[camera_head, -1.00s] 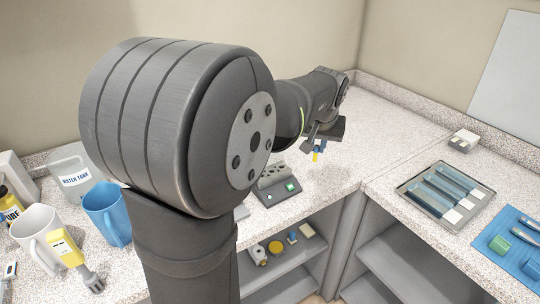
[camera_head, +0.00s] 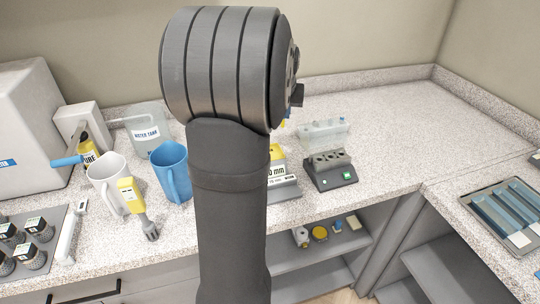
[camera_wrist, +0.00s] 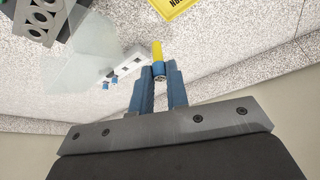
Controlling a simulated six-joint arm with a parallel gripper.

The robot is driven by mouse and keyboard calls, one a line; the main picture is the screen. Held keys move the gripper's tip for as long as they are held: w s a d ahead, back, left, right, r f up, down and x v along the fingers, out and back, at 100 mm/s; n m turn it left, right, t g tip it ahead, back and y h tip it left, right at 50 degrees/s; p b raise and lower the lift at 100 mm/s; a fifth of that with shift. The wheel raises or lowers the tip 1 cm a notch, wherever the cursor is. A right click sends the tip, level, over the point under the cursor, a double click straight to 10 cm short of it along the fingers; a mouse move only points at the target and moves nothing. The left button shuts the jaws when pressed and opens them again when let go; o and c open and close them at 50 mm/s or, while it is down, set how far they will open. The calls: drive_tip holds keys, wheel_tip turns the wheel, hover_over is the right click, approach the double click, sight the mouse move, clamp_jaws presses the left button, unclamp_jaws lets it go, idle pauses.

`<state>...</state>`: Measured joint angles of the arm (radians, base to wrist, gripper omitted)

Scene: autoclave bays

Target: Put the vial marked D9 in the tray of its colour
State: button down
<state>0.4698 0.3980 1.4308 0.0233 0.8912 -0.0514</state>
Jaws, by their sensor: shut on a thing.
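My gripper (camera_wrist: 160,85) shows in the wrist view with its blue fingers shut on a vial (camera_wrist: 157,50). The vial is small and yellow, and its end sticks out beyond the fingertips, above the counter. No marking can be read on it, so I cannot tell whether it is D9. In the head view my arm hides most of the gripper and the vial; only a dark edge and a bit of yellow and blue show right of the arm. No tray that is clearly yellow shows in the head view.
A grey block with holes (camera_head: 331,172) and a clear rack (camera_head: 324,134) stand right of my arm. A yellow-labelled item (camera_head: 277,153) is partly hidden behind it. A metal tray (camera_head: 482,190) lies at the right. A blue jug (camera_head: 170,177) and a white jug (camera_head: 107,185) stand left.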

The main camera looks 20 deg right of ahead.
drive_tip(key=shift+n, duration=0.3)
drive_tip(key=shift+w+a+f, duration=0.3)
drive_tip(key=shift+a+f, duration=0.6)
drive_tip(key=shift+f, duration=1.05)
drive_tip(key=shift+w+a+f, duration=0.35)
drive_tip(key=shift+a+f, duration=0.5)
drive_tip(key=shift+f, duration=1.15)
drive_tip(key=shift+w+a+f, duration=0.3)
drive_tip(key=shift+a+f, duration=0.6)
drive_tip(key=shift+f, duration=1.05)
drive_tip(key=c, duration=1.4)
unclamp_jaws()
drive_tip(key=shift+f, duration=0.15)
drive_tip(key=v, duration=1.2)
